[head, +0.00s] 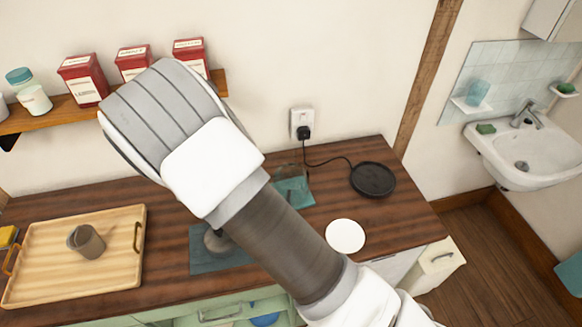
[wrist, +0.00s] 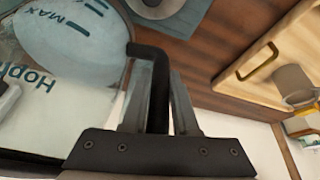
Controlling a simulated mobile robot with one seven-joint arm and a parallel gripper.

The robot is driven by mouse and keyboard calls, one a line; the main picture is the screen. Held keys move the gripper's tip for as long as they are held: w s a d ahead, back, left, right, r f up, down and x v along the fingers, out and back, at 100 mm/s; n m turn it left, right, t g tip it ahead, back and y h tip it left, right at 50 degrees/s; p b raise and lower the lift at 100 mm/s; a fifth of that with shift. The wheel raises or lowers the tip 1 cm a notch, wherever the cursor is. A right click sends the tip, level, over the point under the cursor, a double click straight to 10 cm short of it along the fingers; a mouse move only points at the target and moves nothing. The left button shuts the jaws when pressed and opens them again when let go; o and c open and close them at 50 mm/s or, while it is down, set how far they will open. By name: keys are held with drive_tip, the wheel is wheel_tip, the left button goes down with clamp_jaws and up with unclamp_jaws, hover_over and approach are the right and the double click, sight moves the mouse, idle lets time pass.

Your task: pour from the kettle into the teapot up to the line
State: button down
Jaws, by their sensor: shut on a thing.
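My gripper (wrist: 160,85) is shut on the black handle (wrist: 150,52) of the kettle in the wrist view. The kettle (wrist: 65,80) is clear-walled, with "MAX" and other teal lettering and pale blue contents; its spout is not visible. In the head view my arm hides the gripper and most or all of the kettle. A grey round vessel (head: 215,243), probably the teapot, stands on a dark teal mat (head: 205,264), partly behind my arm. What seems to be the same vessel shows at the wrist view's top edge (wrist: 155,6). Its line and fill level cannot be seen.
A wooden tray (head: 110,235) with a grey mug (head: 87,241) is at left. A black round base (head: 373,179) with a cord, a white disc (head: 345,236) and a teal see-through item (head: 293,190) are on the counter. A shelf (head: 60,112) holds red tins.

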drive_tip(key=shift+w, duration=0.35)
drive_tip(key=shift+d+b, duration=0.15)
drive_tip(key=shift+b, duration=0.25)
